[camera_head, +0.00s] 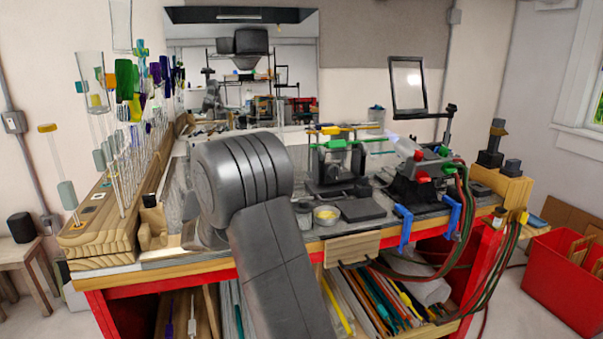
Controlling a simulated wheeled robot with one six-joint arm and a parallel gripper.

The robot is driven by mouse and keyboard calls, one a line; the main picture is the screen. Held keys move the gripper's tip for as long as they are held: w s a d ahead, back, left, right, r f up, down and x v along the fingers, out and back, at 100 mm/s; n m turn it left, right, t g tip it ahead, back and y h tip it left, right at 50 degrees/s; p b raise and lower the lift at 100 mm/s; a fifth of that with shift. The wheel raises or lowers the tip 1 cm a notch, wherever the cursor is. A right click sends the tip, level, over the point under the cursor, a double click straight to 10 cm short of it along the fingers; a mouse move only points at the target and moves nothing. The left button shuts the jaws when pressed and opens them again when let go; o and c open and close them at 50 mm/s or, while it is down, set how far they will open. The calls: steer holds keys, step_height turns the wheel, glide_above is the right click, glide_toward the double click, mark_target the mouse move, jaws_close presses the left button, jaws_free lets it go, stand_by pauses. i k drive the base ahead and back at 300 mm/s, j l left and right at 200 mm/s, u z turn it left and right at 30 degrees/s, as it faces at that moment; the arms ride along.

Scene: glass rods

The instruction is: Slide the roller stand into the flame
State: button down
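The roller stand (325,172) appears to be the dark stand at the centre of the bench, left of the torch. A green and clear rod (345,145) lies across its top, with its right end near the torch mouth. A yellow-orange piece (336,130) shows above it. The torch (408,180) has red and green knobs and is tilted up to the left. A faint pale blue flame (391,138) seems to show at its mouth. My grey arm fills the middle foreground. My gripper is not visible; the arm may hide it.
Upright glass rods and colourful pieces crowd a wooden rack (100,232) at left. Blue clamps (405,228) grip the bench's front edge. Small jars (327,215) and a dark block (362,210) sit before the stand. Hoses (462,215) hang at right. A framed panel (408,85) stands behind.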

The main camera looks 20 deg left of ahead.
mark_target(339, 190)
steer(key=i+j, duration=0.35)
steer(key=i+j+u, duration=0.1)
steer(key=i+j, duration=0.25)
steer(key=i, duration=0.25)
